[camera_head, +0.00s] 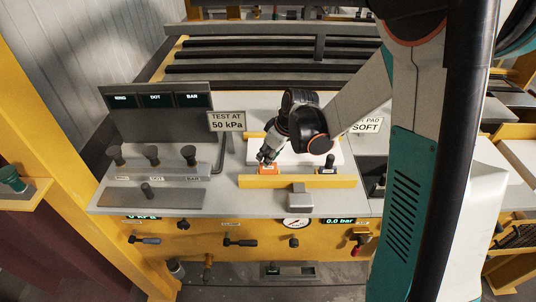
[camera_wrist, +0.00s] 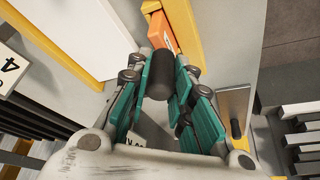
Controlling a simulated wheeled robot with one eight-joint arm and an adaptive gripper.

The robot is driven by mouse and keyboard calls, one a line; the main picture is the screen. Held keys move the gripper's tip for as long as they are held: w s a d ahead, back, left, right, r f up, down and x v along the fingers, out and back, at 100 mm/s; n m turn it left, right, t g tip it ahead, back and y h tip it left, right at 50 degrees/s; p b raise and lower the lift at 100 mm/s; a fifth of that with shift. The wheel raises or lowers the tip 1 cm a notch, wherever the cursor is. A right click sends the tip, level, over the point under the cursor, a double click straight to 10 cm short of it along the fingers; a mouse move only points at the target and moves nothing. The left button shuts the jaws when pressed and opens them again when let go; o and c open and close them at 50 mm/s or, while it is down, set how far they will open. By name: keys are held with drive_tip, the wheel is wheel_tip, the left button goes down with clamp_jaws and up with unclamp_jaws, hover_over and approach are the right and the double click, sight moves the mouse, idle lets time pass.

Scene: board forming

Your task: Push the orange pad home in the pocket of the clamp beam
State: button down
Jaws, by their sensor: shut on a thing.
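The orange pad (camera_head: 268,170) is at the left part of the yellow clamp beam (camera_head: 310,181), against its back edge. In the wrist view the orange pad (camera_wrist: 158,28) lies along the yellow beam (camera_wrist: 186,24), with a dark round handle (camera_wrist: 160,74) in front of it. My gripper (camera_head: 266,159) is right above the pad. Its teal fingers (camera_wrist: 162,85) are closed around the dark handle. The fingers and handle hide part of the pad, and I cannot tell how deep it sits in the pocket.
A dark knob (camera_head: 328,164) stands at the beam's right part. A grey block (camera_head: 300,196) is at the beam's front. A white board (camera_head: 330,152) lies behind. A gauge (camera_head: 296,223) is on the front panel.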

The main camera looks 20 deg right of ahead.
drive_tip(key=shift+f+b, duration=0.85)
drive_tip(key=shift+f, duration=0.15)
drive_tip(key=c, duration=1.3)
unclamp_jaws()
drive_tip(key=shift+c, duration=0.2)
drive_tip(key=shift+r, duration=0.15)
drive_tip(key=v, duration=1.2)
drive_tip(key=shift+a, duration=0.1)
